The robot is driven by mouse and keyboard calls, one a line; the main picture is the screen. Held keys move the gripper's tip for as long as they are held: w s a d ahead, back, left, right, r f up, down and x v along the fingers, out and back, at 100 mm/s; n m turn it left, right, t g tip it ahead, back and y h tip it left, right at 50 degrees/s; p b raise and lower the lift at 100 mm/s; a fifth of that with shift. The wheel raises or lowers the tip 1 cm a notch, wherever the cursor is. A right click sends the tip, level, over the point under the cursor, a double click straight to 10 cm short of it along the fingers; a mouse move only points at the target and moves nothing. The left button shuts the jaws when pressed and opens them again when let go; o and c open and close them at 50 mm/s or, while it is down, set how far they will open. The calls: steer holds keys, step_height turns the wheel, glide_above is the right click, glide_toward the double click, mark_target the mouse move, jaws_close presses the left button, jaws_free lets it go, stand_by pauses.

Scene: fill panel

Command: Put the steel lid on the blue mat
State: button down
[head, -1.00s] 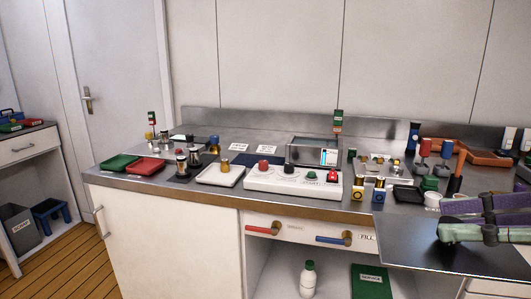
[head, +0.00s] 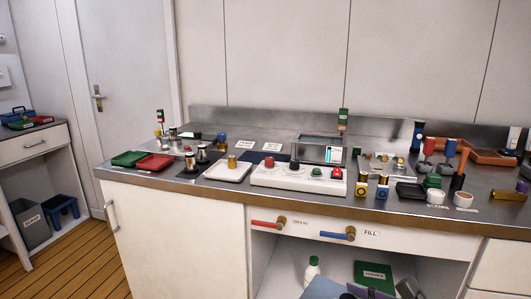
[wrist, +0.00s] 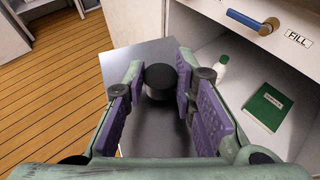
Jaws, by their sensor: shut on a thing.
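The steel lid (wrist: 122,60) is a flat grey plate with a dark round knob, seen in the wrist view. My gripper (wrist: 160,72), with purple pads, is shut on the lid, with the knob between its fingers. The fingers and palm hide part of the plate. The lid is held in front of the counter, above the wooden floor and beside the open cabinet. In the head view my gripper is only partly in frame at the bottom edge.
The white tray (head: 228,172) and the white control panel (head: 300,181) stand at the counter's front. Red and blue handles (head: 337,236) stick out below. A green book (head: 374,274) lies in the cabinet.

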steer(key=w+a+f+m+h, duration=0.2)
steer(key=w+a+f, duration=0.3)
steer(key=f, duration=0.9)
steer(key=w+a+f+m+t+h, duration=0.1)
steer(key=w+a+f, duration=0.4)
steer(key=f, duration=1)
steer(key=w+a+f+m+t+h, duration=0.1)
steer(key=w+a+f+m+h, duration=0.2)
steer(key=f, duration=1.1)
steer(key=w+a+h, duration=0.1)
steer(key=w+a, duration=0.2)
steer(key=w, duration=0.1)
steer(key=shift+f+m+h, duration=0.3)
steer(key=shift+m, duration=0.1)
steer(key=shift+r, duration=0.1)
